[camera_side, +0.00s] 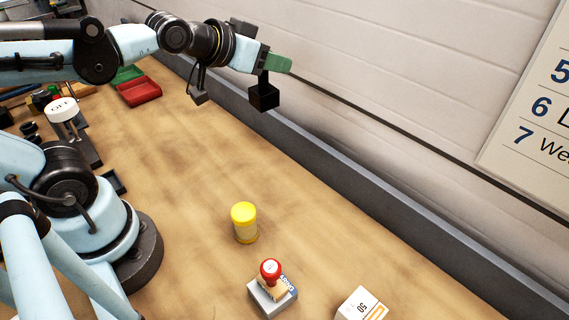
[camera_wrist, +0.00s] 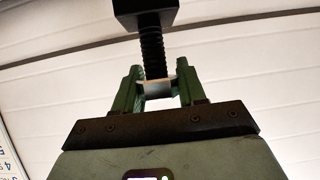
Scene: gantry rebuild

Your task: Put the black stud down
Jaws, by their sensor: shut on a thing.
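The black stud (camera_side: 264,96) has a square block-like end and a ribbed shaft. It hangs below my gripper (camera_side: 276,64) in the side view, high above the wooden bench and clear of it. In the wrist view, the ribbed shaft of the black stud (camera_wrist: 152,50) runs between the green fingers of my gripper (camera_wrist: 157,78), with the block end away from the palm. My gripper is shut on the stud. A small pale piece shows at the shaft's end between the fingers.
A yellow jar (camera_side: 245,222), a red-topped stamp (camera_side: 270,270) on a grey block and a white box (camera_side: 361,304) stand toward the front. A red tray (camera_side: 139,92) lies at the back left. A grey ledge (camera_side: 340,150) runs along the wall. The middle bench (camera_side: 180,150) is clear.

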